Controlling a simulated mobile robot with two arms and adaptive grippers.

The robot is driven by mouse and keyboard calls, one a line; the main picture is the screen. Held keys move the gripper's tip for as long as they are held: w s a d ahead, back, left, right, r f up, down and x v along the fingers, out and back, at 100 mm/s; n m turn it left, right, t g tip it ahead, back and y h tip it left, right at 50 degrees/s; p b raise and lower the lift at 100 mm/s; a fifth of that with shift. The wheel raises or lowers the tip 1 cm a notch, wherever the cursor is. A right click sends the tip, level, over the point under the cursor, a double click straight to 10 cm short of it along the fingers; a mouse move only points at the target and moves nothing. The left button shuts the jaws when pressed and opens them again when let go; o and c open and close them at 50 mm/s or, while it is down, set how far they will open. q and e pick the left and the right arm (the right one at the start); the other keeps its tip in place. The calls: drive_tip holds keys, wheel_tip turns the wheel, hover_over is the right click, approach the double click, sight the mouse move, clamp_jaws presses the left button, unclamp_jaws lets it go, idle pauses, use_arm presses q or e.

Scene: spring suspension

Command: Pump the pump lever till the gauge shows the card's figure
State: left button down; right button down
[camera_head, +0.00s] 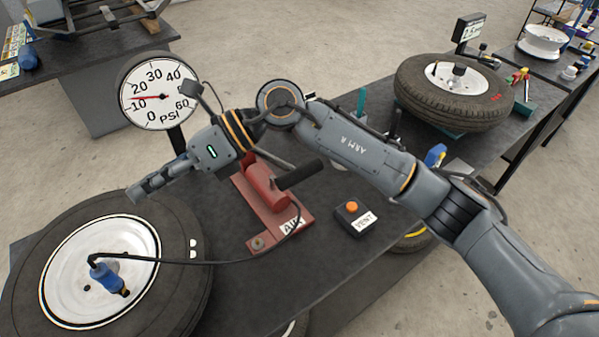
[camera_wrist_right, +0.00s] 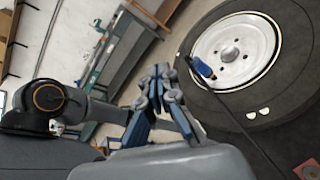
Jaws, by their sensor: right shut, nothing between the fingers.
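The red pump (camera_head: 262,190) stands on the dark table with its black-gripped lever (camera_head: 300,175) angled up to the right. The round gauge (camera_head: 158,90) behind it has its red needle between 10 and 20 PSI. My right gripper (camera_head: 138,194) is shut and empty above the left tyre's rear edge, left of the lever and apart from it. Its closed fingers also show in the wrist view (camera_wrist_right: 160,75). A small sign (camera_head: 468,28) at the back right carries a figure too small to read surely. My left gripper is not in view.
The left tyre (camera_head: 185,265) has a white rim and a blue hose fitting (camera_head: 107,278), with a black hose running to the pump. A VENT box (camera_head: 355,218) with an orange button sits right of the pump. Another tyre (camera_head: 435,105) lies farther back. My right arm crosses above the table.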

wheel_tip(320, 180, down, 3)
drive_tip(key=w+d+n+h, duration=0.1)
drive_tip(key=w+d+h, duration=0.1)
drive_tip(key=h, duration=0.1)
drive_tip(key=t+h, duration=0.6)
drive_tip(key=h, duration=0.5)
hover_over(296, 169)
drive_tip(key=shift+a+r, duration=0.2)
drive_tip(key=shift+a, duration=0.15)
drive_tip(key=shift+f, duration=0.15)
drive_tip(key=shift+d+f+b, duration=0.15)
drive_tip(key=shift+f+b, duration=0.8)
drive_tip(key=shift+f, duration=0.75)
drive_tip(key=shift+d+f+b, duration=0.15)
drive_tip(key=shift+f+b, duration=0.75)
drive_tip(key=shift+f, duration=0.75)
